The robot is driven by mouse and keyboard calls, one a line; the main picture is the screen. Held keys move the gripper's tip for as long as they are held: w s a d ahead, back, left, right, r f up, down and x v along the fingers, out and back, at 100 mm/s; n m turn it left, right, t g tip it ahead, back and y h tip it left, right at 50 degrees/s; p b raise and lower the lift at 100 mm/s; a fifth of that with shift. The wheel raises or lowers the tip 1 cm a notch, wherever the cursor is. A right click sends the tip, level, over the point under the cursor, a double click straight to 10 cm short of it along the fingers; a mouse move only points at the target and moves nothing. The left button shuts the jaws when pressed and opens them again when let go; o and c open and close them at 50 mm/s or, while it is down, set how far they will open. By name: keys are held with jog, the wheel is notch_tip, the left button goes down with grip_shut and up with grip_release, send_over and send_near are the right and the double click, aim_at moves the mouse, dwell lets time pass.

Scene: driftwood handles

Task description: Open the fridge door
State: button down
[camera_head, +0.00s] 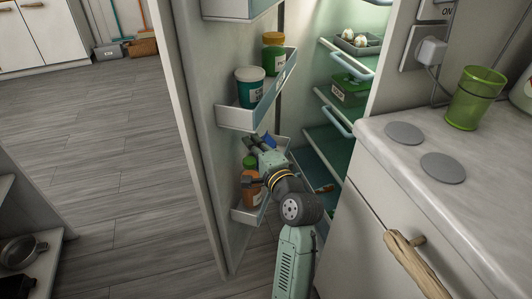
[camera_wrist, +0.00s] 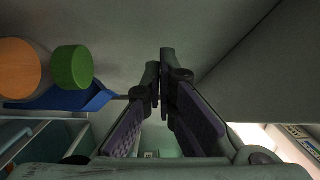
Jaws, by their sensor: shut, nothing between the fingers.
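The fridge door (camera_head: 205,120) stands open at the left of the fridge, its inner side facing right toward the lit interior. Its shelves hold jars and bottles. My gripper (camera_head: 258,142) is between the door and the fridge interior, beside the lower door shelf (camera_head: 240,214). In the wrist view my gripper (camera_wrist: 160,80) has its fingertips together with nothing between them. A grey panel fills the background there; I cannot tell whether the fingers touch it. The door's outer handle is not visible.
Fridge shelves (camera_head: 330,106) with an egg tray (camera_head: 357,43) and a green box (camera_head: 349,89) are to the right. A counter (camera_head: 460,195) with a green cup (camera_head: 474,97) stands at far right. Open floor (camera_head: 110,150) lies left of the door. A green-capped bottle (camera_wrist: 72,68) is close by my gripper.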

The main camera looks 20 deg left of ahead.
jog(key=shift+a, duration=1.05)
